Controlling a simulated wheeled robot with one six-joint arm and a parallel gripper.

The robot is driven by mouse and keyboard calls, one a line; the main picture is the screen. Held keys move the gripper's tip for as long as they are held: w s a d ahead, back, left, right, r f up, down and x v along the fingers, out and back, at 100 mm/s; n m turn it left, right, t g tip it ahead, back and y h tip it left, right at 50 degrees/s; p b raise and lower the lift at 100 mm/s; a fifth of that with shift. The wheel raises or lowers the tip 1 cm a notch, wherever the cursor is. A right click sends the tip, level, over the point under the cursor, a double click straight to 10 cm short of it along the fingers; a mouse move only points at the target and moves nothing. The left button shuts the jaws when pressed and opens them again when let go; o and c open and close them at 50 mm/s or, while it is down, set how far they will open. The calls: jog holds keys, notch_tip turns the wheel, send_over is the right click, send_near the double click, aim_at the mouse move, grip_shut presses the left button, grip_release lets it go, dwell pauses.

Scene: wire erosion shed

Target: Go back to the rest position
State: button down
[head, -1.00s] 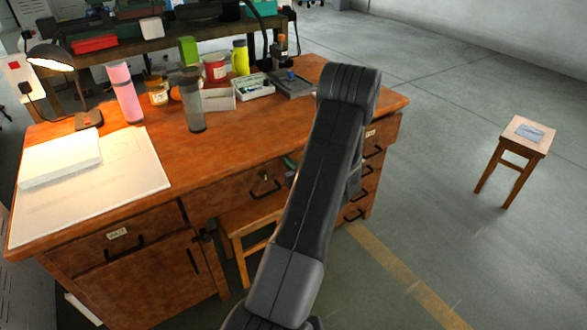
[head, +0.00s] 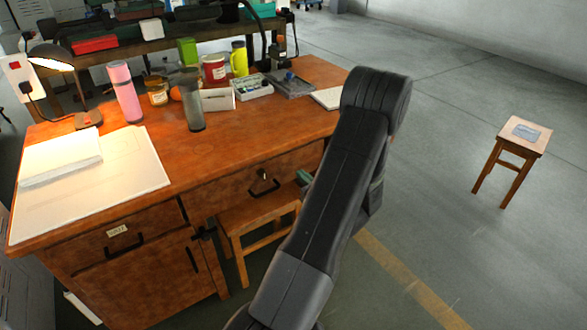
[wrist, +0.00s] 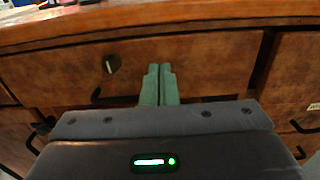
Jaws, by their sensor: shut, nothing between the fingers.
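My gripper (wrist: 160,84) shows in the wrist view as two green fingers held together, shut and empty. It points at the front of a wooden desk drawer (wrist: 210,65), with the drawer's black handle partly hidden behind it. I cannot tell the gap between the fingers and the drawer. In the head view my dark arm rises in front of the desk's right part. A bit of green by the drawer fronts, beside the arm, looks like my gripper (head: 304,178); most of the wrist is hidden behind the arm.
The wooden desk (head: 240,140) bears a pink bottle (head: 124,92), a grey tumbler (head: 193,105), a lit lamp (head: 50,58) and other items. A wooden stool (head: 258,208) stands under its front. A small stool (head: 525,135) stands at right on open floor.

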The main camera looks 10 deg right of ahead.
aim_at(283, 157)
jog(key=v, duration=0.5)
jog(key=x, duration=1.3)
jog(key=shift+w+a, duration=0.15)
jog(key=shift+w, duration=0.1)
jog(key=shift+r+p, duration=0.1)
jog(key=shift+p, duration=0.2)
